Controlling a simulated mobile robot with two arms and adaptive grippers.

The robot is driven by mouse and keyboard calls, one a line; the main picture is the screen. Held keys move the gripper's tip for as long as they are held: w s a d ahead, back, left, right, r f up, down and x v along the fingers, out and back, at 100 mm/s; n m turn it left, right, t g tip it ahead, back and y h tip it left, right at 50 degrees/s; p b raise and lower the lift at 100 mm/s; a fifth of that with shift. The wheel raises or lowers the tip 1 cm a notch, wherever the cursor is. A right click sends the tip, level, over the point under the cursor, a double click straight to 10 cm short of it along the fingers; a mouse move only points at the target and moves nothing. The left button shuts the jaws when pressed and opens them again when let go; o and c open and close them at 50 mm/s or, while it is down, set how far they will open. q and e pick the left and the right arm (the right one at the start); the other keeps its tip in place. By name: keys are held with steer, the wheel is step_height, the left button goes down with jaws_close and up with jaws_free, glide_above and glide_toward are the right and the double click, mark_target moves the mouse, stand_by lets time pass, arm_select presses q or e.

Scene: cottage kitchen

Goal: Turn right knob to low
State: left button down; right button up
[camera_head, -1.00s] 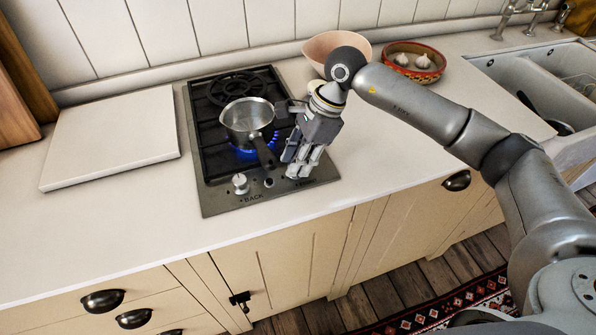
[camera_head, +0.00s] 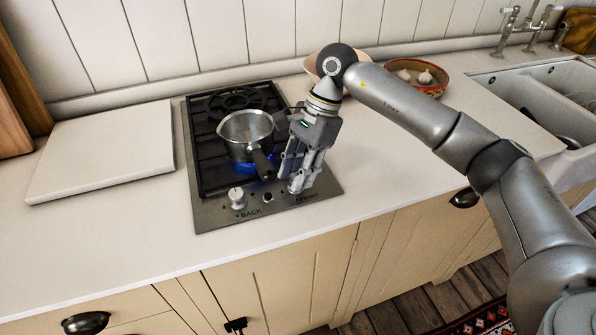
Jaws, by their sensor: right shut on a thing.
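The gas hob (camera_head: 215,212) is set in the counter, with a left knob (camera_head: 237,198) showing beside the word BACK. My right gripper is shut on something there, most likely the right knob. A steel saucepan (camera_head: 247,128) sits on the front burner with its dark handle pointing toward the front. Blue flame (camera_head: 262,164) shows under it. My left gripper is not in view.
The saucepan handle is close to my right gripper's left side. A white board (camera_head: 100,155) lies left of the hob. A patterned bowl with garlic (camera_head: 416,78) and a pinkish bowl (camera_head: 312,64) stand behind my arm. A sink (camera_head: 535,95) is at right.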

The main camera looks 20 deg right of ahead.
steer(key=o, duration=1)
steer(key=shift+d+r, duration=0.1)
steer(key=shift+r, duration=0.15)
steer(key=v, duration=0.7)
steer(key=shift+r, duration=0.25)
